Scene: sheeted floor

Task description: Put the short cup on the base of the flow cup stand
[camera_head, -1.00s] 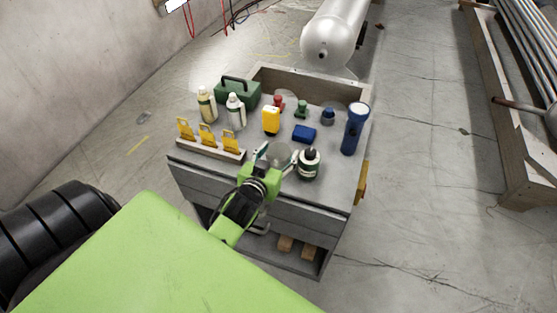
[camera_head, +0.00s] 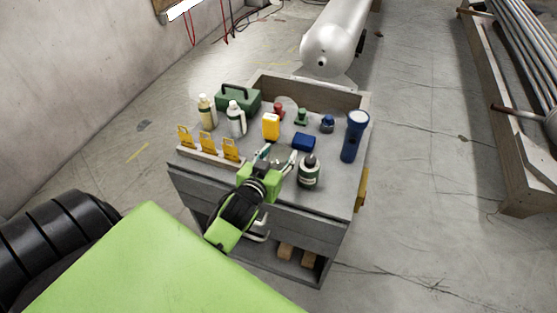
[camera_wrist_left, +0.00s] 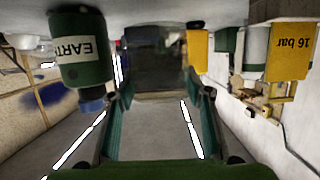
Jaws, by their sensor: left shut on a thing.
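My left gripper (camera_head: 279,156) is over the near middle of the cart top, between the yellow-tagged rack and the dark bottle. In the left wrist view, the gripper (camera_wrist_left: 158,92) is closed around a dark, glassy, see-through thing (camera_wrist_left: 158,70), which looks like the short cup. The cup is hard to make out between the fingers in the head view. A pale, see-through round shape (camera_head: 289,102) stands at the back of the cart; I cannot tell whether it is the flow cup stand. No stand base is clearly visible. My right gripper is out of view.
The grey cart (camera_head: 325,203) is crowded. A dark bottle (camera_head: 309,172) stands close right of the gripper.

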